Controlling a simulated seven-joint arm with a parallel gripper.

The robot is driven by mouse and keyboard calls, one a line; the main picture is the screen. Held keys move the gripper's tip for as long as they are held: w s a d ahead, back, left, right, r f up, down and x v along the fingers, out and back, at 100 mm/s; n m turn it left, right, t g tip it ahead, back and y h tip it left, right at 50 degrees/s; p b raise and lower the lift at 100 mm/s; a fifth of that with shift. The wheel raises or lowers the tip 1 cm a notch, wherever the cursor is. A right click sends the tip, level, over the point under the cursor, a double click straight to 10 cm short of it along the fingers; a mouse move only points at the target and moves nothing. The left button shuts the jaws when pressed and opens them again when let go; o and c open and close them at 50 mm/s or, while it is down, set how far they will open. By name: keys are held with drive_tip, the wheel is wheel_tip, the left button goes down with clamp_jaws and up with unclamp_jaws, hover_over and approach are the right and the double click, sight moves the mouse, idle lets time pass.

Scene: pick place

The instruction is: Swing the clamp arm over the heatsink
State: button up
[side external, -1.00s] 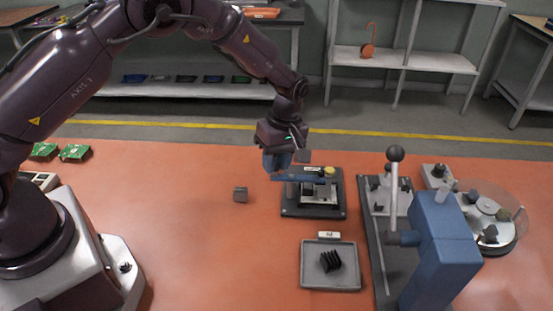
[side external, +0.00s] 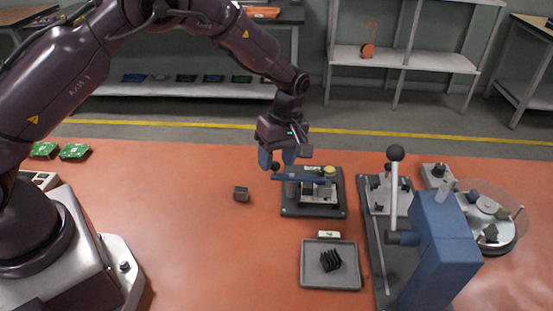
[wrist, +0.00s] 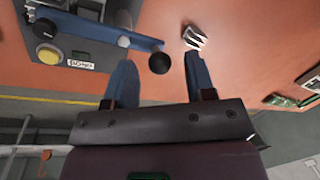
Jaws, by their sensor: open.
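My gripper (side external: 277,160) is open just above the free left end of the blue clamp arm (side external: 300,175). The arm's black ball knob (side external: 276,167) shows between the fingertips; in the wrist view the knob (wrist: 159,63) also lies between the two blue fingers, with gaps on both sides. What sits inside the fixture is partly hidden and unclear.
A yellow button (side external: 330,169) is at the fixture's back right. A grey tray (side external: 308,282) with black finned parts stands in front. A blue lever press (side external: 440,240) and round turntable (side external: 508,240) are at right.

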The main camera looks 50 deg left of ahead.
wheel_tip(320, 180, up, 12)
drive_tip(key=w, duration=0.2)
drive_tip(key=shift+w+d, duration=0.15)
drive_tip(key=shift+d, duration=0.05)
drive_tip(key=s+a+r+m+t, duration=0.2)
drive_tip(key=s+r+m+t, duration=0.2)
drive_tip(key=s, duration=0.9)
drive_tip(key=s+a+r+m+t, duration=0.2)
drive_tip(key=s+r+m+t, duration=0.1)
drive_tip(key=s+r+m, duration=0.6)
drive_tip(key=s+m, duration=0.3)
drive_tip(key=s, duration=0.2)
drive_tip(key=shift+s+a+r+t, duration=0.15)
drive_tip(key=shift+a+t, duration=0.05)
drive_tip(key=shift+t, duration=0.2)
